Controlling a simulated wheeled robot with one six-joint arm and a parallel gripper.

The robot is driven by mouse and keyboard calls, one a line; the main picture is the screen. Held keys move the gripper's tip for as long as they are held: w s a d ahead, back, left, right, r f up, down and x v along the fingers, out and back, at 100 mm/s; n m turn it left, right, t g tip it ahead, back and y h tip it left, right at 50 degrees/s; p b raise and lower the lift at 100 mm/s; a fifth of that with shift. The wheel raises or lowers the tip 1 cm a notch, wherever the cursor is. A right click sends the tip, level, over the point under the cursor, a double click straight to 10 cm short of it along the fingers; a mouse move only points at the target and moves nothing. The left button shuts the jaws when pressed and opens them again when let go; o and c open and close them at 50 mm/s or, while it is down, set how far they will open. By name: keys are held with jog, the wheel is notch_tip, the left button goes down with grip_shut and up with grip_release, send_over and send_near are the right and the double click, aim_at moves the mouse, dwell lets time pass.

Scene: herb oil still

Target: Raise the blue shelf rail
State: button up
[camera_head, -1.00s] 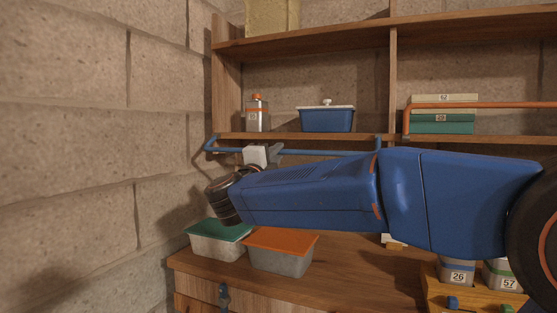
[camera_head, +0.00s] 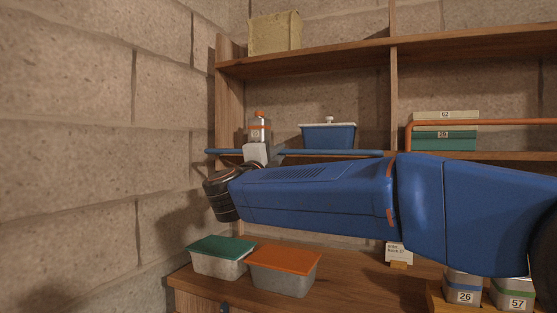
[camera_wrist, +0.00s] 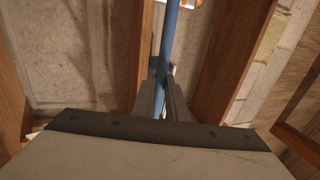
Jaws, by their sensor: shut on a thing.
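The blue shelf rail (camera_head: 330,153) runs level across the front of the left shelf bay, at about the height of the shelf board. It also shows in the wrist view (camera_wrist: 170,45) as a blue bar running between my fingers. My gripper (camera_head: 262,155) is shut on the rail near its left part, and the fingers show in the wrist view (camera_wrist: 162,98). My blue arm hides part of the shelf below the rail. Behind the rail stand a bottle with an orange cap (camera_head: 259,126) and a blue lidded box (camera_head: 328,136).
An orange rail (camera_head: 460,122) fronts green and cream boxes (camera_head: 444,140) in the right bay. Bins with a green lid (camera_head: 221,247) and an orange lid (camera_head: 284,257) sit on the bench below. A stone wall (camera_head: 80,150) stands close on the left.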

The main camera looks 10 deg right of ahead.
jog(key=shift+w+d+r, duration=0.1)
jog(key=shift+w+r, duration=0.1)
jog(key=shift+r, duration=0.55)
jog(key=shift+w+d+r, duration=0.1)
jog(key=shift+w+r, duration=0.1)
jog(key=shift+r, duration=0.5)
jog(key=shift+w+d+r, duration=0.1)
jog(key=shift+w+r, duration=0.1)
jog(key=shift+r, duration=0.55)
jog(key=shift+w+d+r, duration=0.35)
jog(key=shift+w+r, duration=0.05)
jog(key=shift+r, duration=0.2)
jog(key=shift+w+d+r, duration=0.3)
jog(key=shift+w+r, duration=0.1)
jog(key=shift+r, duration=0.2)
jog(key=shift+o, duration=1.1)
jog(key=shift+w+d+r, duration=0.5)
jog(key=shift+w+r, duration=0.1)
jog(key=shift+r, duration=0.05)
jog(key=shift+o, duration=0.9)
jog(key=shift+x, duration=1.15)
jog(key=shift+w+d, duration=0.85)
jog(key=shift+w, duration=0.05)
jog(key=shift+c, duration=1.3)
jog(key=o, duration=0.8)
jog(key=shift+r, duration=0.1)
jog(key=shift+o, duration=0.2)
jog(key=shift+a, duration=0.1)
